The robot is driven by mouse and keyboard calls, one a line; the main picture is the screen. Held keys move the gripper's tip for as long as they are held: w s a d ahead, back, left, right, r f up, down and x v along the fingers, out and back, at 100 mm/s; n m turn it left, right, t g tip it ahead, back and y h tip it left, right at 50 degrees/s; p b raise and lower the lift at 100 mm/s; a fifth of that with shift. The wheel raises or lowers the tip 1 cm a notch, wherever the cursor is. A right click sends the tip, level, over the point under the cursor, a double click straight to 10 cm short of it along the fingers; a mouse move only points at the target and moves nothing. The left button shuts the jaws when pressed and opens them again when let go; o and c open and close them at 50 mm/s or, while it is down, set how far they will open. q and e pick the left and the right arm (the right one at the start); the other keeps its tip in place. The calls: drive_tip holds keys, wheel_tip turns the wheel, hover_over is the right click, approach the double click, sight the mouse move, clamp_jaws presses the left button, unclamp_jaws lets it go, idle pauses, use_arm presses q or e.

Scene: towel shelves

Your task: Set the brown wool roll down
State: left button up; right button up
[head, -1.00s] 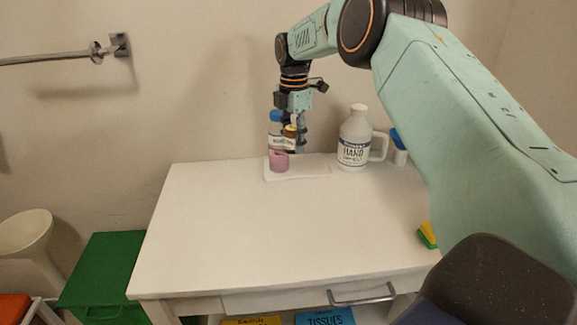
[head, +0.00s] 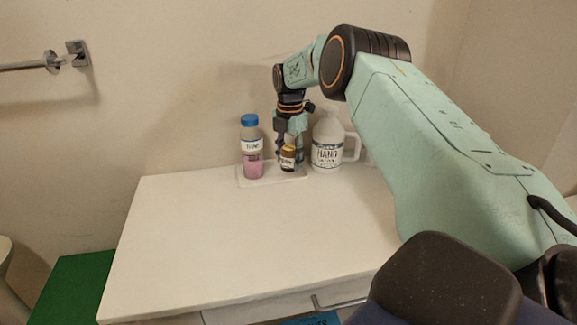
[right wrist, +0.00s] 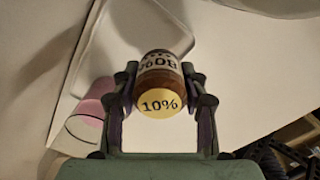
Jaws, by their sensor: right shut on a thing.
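The brown thing in view is a small bottle (head: 288,163) with a yellow cap and a pale label; I see no recognisable wool roll. My right gripper (head: 298,155) points down at the right part of a white tray (head: 262,182) and is shut on this bottle. In the right wrist view the bottle (right wrist: 160,72) sits between the fingers of the gripper (right wrist: 162,100), its cap reading "10%". The bottle is upright, low over or on the tray; I cannot tell if its base touches. My left gripper is out of view.
A white hand-soap jug (head: 328,145) stands close to the right of the gripper. The front of the white table (head: 240,235) is clear.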

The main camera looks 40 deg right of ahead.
wheel_tip(320, 180, down, 3)
drive_tip(key=shift+w+d+r, duration=0.1)
drive_tip(key=shift+w+d, duration=0.05)
drive_tip(key=shift+s+r, duration=0.25)
drive_tip(key=shift+r, duration=0.05)
drive_tip(key=o, duration=0.7)
drive_tip(key=shift+f, duration=0.15)
drive_tip(key=o, duration=0.3)
drive_tip(key=shift+w+f, duration=0.15)
drive_tip(key=shift+w, duration=0.05)
drive_tip(key=shift+o, duration=0.7)
drive_tip(key=shift+s, duration=0.15)
drive_tip(key=shift+r, duration=0.2)
